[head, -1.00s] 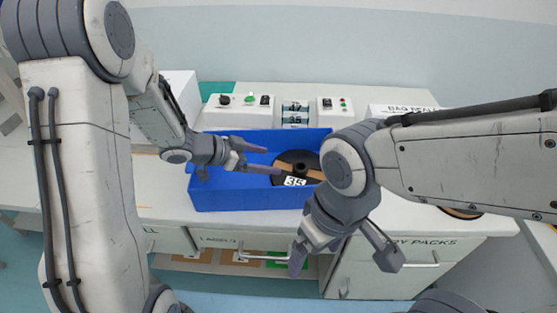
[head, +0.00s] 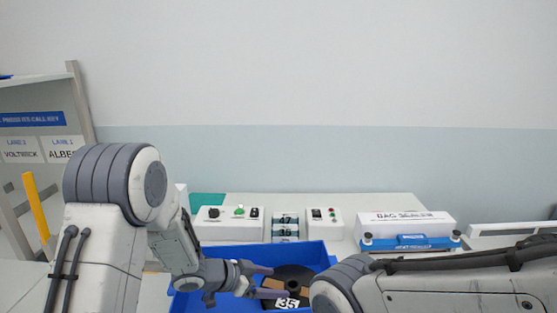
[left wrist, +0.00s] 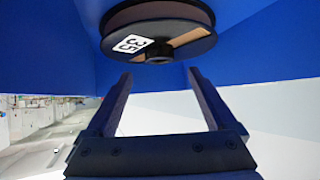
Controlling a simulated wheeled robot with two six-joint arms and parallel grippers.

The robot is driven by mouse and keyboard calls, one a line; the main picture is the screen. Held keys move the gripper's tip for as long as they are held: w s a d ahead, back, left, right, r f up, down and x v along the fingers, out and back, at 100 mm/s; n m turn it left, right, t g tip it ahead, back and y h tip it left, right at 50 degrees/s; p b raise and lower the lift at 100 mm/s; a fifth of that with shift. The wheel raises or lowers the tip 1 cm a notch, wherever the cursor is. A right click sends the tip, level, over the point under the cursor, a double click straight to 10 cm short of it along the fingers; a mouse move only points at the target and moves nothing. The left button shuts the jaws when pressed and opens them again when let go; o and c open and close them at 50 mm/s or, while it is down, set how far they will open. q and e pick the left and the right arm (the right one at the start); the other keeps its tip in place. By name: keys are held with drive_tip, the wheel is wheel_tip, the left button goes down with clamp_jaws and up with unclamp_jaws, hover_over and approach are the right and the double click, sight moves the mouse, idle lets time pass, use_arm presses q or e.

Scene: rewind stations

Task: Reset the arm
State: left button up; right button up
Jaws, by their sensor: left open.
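My left gripper (head: 266,282) is open in the head view, its two fingers pointing right over the blue bin. The left wrist view shows the same gripper (left wrist: 158,80) with its fingers apart and nothing between them. A dark reel (head: 292,283) with a white "35" label sits in the blue bin (head: 318,250), just beyond the fingertips. The reel also shows in the left wrist view (left wrist: 185,42), ahead of the fingers and apart from them. My right arm crosses the lower right of the head view; its gripper is out of frame.
Behind the bin stand a white control box (head: 228,222) with a knob and buttons, a counter (head: 285,226) showing numbers, and a smaller switch box (head: 322,222). A bag sealer (head: 408,228) is at the right. A lane sign board (head: 38,140) stands far left.

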sight(286, 287)
use_arm(q)
drive_tip(key=x, duration=0.5)
drive_tip(key=shift+d+f, duration=0.15)
wheel_tip(286, 287, up, 2)
drive_tip(key=shift+r, duration=0.6)
